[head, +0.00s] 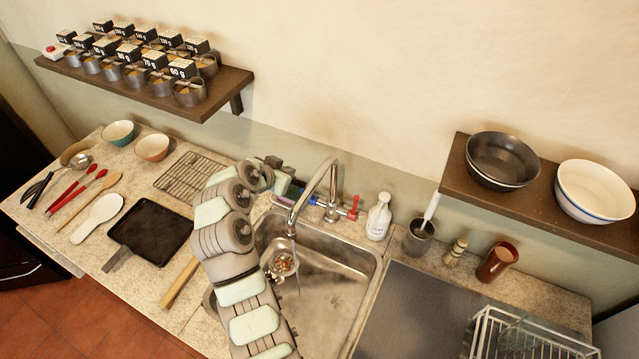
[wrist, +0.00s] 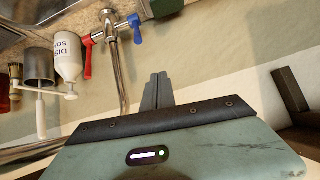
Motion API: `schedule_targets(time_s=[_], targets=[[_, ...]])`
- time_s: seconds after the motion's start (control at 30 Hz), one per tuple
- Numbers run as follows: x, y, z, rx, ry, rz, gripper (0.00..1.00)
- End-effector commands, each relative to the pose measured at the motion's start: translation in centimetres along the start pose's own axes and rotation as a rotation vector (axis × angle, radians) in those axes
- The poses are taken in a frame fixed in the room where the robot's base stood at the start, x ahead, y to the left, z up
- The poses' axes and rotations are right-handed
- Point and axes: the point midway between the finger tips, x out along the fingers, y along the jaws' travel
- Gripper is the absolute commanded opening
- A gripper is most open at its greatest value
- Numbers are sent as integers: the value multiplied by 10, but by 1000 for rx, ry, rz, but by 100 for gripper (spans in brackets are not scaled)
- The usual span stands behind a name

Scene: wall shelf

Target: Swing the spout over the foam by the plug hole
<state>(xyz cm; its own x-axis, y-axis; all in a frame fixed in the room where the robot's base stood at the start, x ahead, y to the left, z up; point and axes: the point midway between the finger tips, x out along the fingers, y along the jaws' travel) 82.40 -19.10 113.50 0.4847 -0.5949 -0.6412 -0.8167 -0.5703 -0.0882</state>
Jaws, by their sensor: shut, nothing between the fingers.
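The chrome spout (head: 318,186) arches up from the tap behind the sink (head: 372,267), its outlet hanging over the basin's left part. A thin pale streak, perhaps water, drops below the outlet. In the wrist view the spout (wrist: 120,75) runs just left of my gripper (wrist: 157,80). My gripper's fingers are shut and empty, close beside the spout; I cannot tell whether they touch it. In the head view my arm partly hides the hand. A round strainer with brownish bits (head: 284,265) shows in the basin beside my arm. I cannot make out foam or the plug hole.
The tap has a red handle (head: 353,208) and a blue handle (wrist: 135,28). A soap bottle (head: 379,217) stands right of it. A wire rack (head: 188,174) lies left. Wall shelves hold tins (head: 190,92) and bowls (head: 594,191). My arm crosses the sink's left side.

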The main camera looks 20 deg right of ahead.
Motion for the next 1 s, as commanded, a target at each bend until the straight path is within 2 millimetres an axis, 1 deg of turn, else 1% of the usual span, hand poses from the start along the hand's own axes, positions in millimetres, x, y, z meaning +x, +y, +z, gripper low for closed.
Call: schedule_targets(time_s=[0.1,0.17,0.27,0.37,0.6,0.7,1.0], targets=[[-8,16,0,53,-21,55,0],[-10,20,0,65,-27,68,0],[-6,23,0,72,-30,78,0],[4,24,-1,72,-31,79,0],[45,28,2,68,-31,79,0],[59,29,1,69,-31,79,0],[89,30,2,68,-29,75,0]])
